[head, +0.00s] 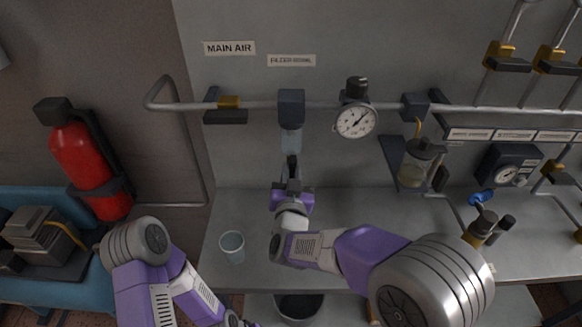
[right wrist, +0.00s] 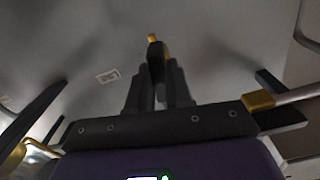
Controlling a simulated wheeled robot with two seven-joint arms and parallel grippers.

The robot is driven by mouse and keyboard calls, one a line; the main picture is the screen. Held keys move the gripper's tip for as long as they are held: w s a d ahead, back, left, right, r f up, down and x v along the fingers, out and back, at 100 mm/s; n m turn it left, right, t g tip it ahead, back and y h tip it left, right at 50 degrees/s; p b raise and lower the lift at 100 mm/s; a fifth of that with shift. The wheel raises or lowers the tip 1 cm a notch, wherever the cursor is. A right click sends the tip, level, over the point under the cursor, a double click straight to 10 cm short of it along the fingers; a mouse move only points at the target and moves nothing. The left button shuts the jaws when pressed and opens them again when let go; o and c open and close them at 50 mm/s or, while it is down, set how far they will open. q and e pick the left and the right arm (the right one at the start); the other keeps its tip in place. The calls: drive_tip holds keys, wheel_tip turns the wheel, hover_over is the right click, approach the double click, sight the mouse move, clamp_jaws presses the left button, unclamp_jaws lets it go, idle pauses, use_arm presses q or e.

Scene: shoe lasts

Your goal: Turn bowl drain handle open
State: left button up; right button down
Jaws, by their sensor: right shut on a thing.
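The filter bowl (head: 291,140) is a clear, pale blue cup under a dark square block (head: 291,105) on the wall pipe. My right gripper (head: 292,167) reaches up from below to just under the bowl. In the right wrist view, its two dark fingers (right wrist: 157,80) are shut on a dark upright piece (right wrist: 155,55), which seems to be the drain handle. A small yellow part (right wrist: 152,38) shows at its top. The fingers hide much of the handle, so its turn angle cannot be told.
A clear cup (head: 232,247) stands on the grey bench left of my right arm. A dark bucket (head: 298,307) is below the bench edge. A lubricator bowl (head: 414,172) hangs further right.

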drive_tip(key=shift+n+p, duration=0.55)
drive_tip(key=shift+n, duration=0.45)
drive_tip(key=c, duration=1)
unclamp_jaws()
drive_tip(key=shift+c, duration=0.2)
drive_tip(key=shift+s, duration=0.1)
drive_tip(key=s, duration=0.7)
drive_tip(key=shift+s+p, duration=0.2)
drive_tip(key=shift+p, duration=0.2)
